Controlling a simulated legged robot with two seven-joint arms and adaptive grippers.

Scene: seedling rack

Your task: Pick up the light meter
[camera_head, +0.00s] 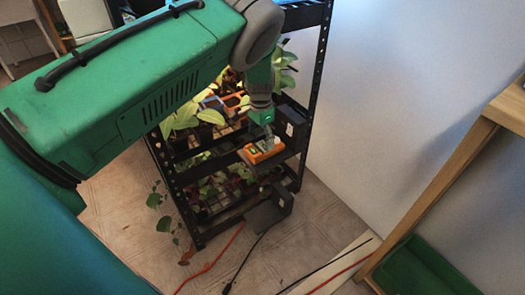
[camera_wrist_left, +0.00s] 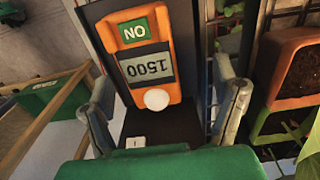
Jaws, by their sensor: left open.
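The light meter is an orange handheld device (camera_head: 264,153) at the rack's right end. In the left wrist view the light meter (camera_wrist_left: 148,33) shows a green label, a grey display reading 1500 upside down and a white round dome. It lies on a dark narrow surface. My left gripper (camera_head: 266,133) is just above it in the head view, pointing down. In the left wrist view my left gripper (camera_wrist_left: 164,95) is open, with one finger at each side of the meter's dome end. I cannot tell whether the fingers touch it. My right gripper is not in view.
A black metal rack (camera_head: 316,75) holds leafy seedlings (camera_head: 210,116) and pots; an orange pot (camera_wrist_left: 297,65) is close right of the gripper. A black box (camera_head: 268,210) with cables is below the meter. A white wall (camera_head: 385,100) and wooden table (camera_head: 440,180) stand right.

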